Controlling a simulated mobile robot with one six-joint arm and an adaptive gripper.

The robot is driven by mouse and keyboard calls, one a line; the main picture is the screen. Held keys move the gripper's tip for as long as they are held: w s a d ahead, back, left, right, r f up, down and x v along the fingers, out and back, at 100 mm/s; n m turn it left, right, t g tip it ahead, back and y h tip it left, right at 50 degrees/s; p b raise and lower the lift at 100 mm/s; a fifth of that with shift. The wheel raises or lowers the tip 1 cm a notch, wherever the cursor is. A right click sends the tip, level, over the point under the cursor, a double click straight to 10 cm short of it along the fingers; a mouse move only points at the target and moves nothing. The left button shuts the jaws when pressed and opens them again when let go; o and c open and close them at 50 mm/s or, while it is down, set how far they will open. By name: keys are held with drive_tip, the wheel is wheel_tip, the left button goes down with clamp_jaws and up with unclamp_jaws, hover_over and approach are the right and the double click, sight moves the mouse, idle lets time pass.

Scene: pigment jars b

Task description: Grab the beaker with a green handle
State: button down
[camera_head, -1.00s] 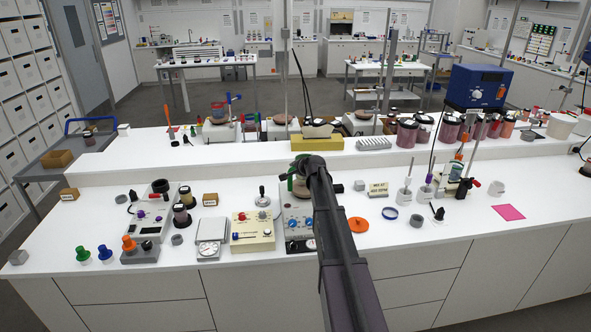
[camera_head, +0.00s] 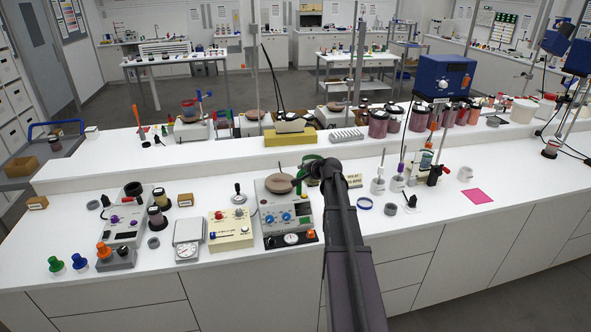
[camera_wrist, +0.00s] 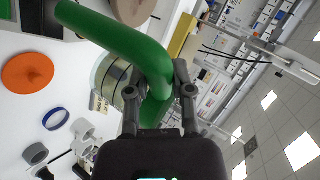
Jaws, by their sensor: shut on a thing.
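My gripper (camera_head: 318,170) is shut on the thick green handle (camera_wrist: 150,50) of the beaker, which crosses between the fingers in the wrist view (camera_wrist: 160,95). The clear glass beaker (camera_wrist: 113,78) shows behind the handle there. In the head view only a little of the green handle (camera_head: 308,162) shows; the beaker is mostly hidden by my arm. The gripper is just right of the hotplate stirrer (camera_head: 279,216), whose round brown plate (camera_head: 275,186) is bare.
A cream control box (camera_head: 230,229) and a dial scale (camera_head: 187,240) stand left of the stirrer. A blue ring (camera_head: 364,204), white stands and a pink sheet (camera_head: 476,196) lie right. An orange disc (camera_wrist: 28,73) shows in the wrist view. The raised shelf behind carries several jars.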

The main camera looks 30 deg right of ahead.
drive_tip(key=shift+s+d, duration=0.2)
drive_tip(key=shift+s, duration=0.05)
idle(0.6)
